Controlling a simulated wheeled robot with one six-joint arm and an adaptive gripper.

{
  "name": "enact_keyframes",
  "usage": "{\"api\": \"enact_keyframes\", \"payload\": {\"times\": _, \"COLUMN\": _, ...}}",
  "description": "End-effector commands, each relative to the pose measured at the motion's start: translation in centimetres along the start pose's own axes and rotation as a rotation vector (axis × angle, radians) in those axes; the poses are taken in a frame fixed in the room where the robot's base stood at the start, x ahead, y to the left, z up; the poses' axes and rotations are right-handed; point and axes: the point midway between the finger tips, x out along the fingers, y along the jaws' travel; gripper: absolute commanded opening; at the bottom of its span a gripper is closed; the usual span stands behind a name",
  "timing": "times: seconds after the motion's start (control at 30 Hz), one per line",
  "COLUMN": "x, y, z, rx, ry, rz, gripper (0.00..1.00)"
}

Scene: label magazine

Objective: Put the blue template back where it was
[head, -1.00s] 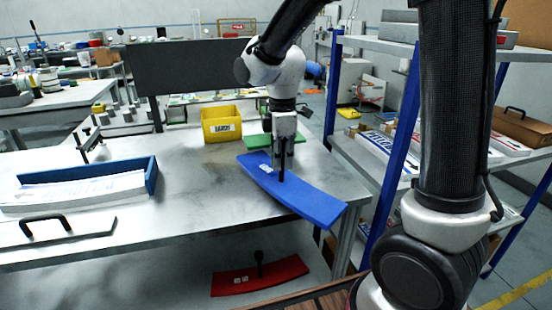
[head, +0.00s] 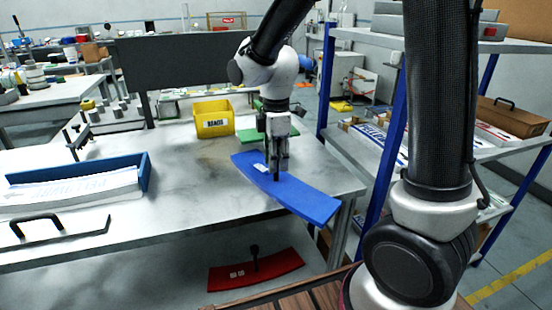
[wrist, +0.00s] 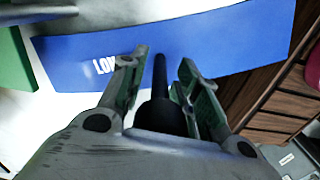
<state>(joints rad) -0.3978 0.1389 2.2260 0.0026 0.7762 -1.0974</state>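The blue template (head: 305,197) is a curved flat plate with a black upright handle and a white label. It lies on the right end of the metal table, its right end reaching past the table's edge. My gripper (head: 275,172) is over its middle, pointing down. In the wrist view, the open fingers (wrist: 160,78) stand on either side of the template's black handle (wrist: 160,112), with a gap visible on both sides. The wrist view also shows the blue plate (wrist: 225,40) beneath, its label partly hidden by a finger.
A green template (head: 250,134) lies just behind the blue one, with a yellow bin (head: 214,120) to its left. A red template (head: 280,268) lies on the lower shelf. A blue-walled tray (head: 146,172) with labels is at the left. A blue-post rack (head: 388,180) stands right.

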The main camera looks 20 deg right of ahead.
Motion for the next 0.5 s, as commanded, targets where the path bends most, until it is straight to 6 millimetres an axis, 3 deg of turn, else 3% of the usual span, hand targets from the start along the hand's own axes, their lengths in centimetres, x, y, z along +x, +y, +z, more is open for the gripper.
{"api": "enact_keyframes", "payload": {"times": 0.17, "x": -2.0, "y": 0.1, "z": -0.1, "rx": 0.000, "ry": 0.002, "rz": 0.005, "gripper": 0.32}}
{"api": "enact_keyframes", "payload": {"times": 0.5, "x": -9.4, "y": 0.1, "z": 0.0, "rx": 0.000, "ry": 0.002, "rz": 0.005, "gripper": 0.32}}
